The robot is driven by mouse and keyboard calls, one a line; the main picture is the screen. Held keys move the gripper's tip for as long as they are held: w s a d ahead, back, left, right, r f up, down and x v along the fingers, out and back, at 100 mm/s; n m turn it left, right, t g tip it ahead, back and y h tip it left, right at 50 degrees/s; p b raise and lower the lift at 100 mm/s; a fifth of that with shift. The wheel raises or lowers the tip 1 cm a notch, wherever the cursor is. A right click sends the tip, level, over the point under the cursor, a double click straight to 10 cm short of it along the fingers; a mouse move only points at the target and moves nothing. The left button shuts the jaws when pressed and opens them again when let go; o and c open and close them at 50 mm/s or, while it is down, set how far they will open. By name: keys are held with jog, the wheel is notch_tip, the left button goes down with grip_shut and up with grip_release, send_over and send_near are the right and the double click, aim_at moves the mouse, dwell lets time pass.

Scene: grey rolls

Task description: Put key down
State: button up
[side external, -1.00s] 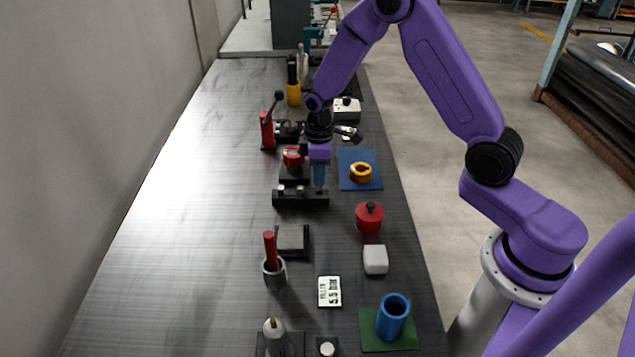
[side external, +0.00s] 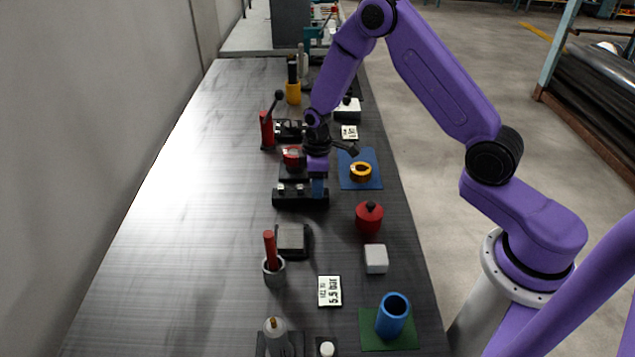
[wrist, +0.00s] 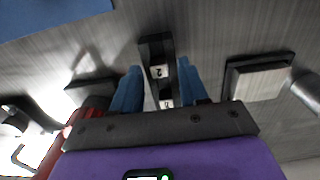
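I cannot make out a separate key. A black block with small pale pieces on top (side external: 287,198) sits mid-table in the side view. In the wrist view, a narrow black bar with white numbered tags (wrist: 155,48) shows between my fingers; one tag reads 2. My gripper (side external: 317,196) points down at the right end of the black block. In the wrist view its two blue fingers (wrist: 159,68) stand apart, one on each side of the bar. I see nothing clamped between them, and cannot tell whether they touch the bar.
A red-topped fixture (side external: 292,155) stands just behind the block. A blue mat (side external: 349,181) with an orange ring (side external: 361,172) lies to the right. A red lidded pot (side external: 369,217) and a black-framed grey pad (side external: 291,237) are nearer. The left side of the table is clear.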

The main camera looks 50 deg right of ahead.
notch_tip(320, 180, up, 12)
jog(key=s+a+r+n, duration=0.1)
jog(key=s+a+r, duration=0.35)
jog(key=s, duration=0.25)
jog(key=s+r+n, duration=0.1)
jog(key=s+r, duration=0.1)
jog(key=s, duration=1.1)
jog(key=s+r+n, duration=0.1)
jog(key=s+r, duration=0.1)
jog(key=s, duration=1.1)
jog(key=shift+d+r+n, duration=0.15)
jog(key=shift+n, duration=0.15)
